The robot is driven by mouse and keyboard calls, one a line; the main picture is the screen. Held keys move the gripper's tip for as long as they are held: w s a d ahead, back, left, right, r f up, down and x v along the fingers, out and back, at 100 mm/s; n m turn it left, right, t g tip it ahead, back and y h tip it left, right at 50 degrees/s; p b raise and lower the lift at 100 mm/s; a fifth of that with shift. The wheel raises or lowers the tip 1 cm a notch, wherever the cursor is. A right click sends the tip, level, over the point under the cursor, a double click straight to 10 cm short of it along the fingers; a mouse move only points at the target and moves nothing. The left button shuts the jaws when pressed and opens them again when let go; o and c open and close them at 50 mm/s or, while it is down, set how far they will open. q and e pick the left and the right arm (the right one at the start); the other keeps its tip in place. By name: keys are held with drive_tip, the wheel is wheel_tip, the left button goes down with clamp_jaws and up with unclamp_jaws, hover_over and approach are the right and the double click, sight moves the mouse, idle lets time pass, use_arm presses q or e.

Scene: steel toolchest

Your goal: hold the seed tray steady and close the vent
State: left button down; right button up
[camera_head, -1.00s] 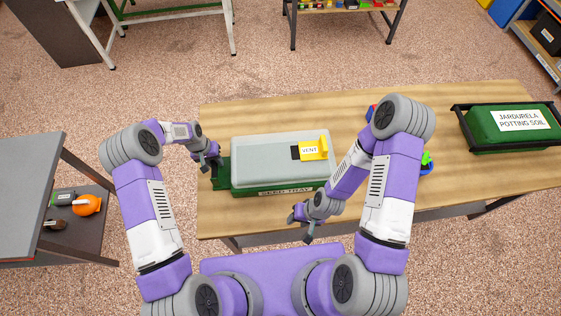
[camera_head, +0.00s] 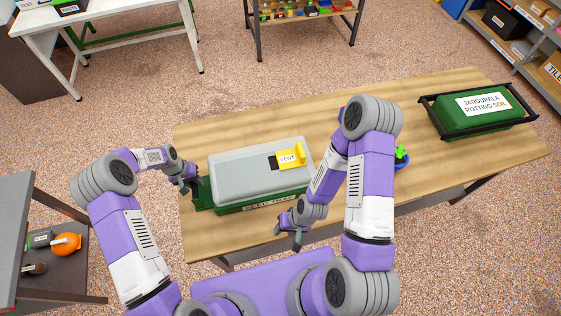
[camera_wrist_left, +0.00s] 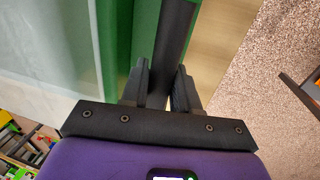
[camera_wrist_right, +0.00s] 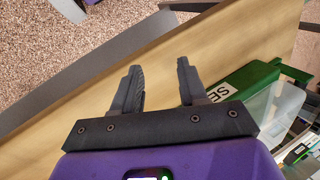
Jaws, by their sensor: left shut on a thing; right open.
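The seed tray (camera_head: 232,208) is green with a pale translucent cover (camera_head: 235,172) and sits on the wooden table. A yellow vent slider (camera_head: 291,156) labelled VENT is on the cover's top, with a dark opening (camera_head: 273,163) at its left. My left gripper (camera_head: 191,185) is at the tray's left end; in the left wrist view its fingers (camera_wrist_left: 162,88) are shut on a dark bar, the tray's handle (camera_wrist_left: 176,45). My right gripper (camera_head: 296,238) is open and empty at the table's front edge, in front of the tray's right part. The right wrist view shows its spread fingers (camera_wrist_right: 158,85) with the tray's corner (camera_wrist_right: 250,78) beside them.
A green bag of potting soil (camera_head: 470,108) lies in a black carrier at the table's right. A blue pot with a green plant (camera_head: 401,157) stands right of my right arm. Bare table (camera_head: 250,125) lies behind the tray.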

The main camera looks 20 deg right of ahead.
drive_tip(key=shift+c, duration=0.3)
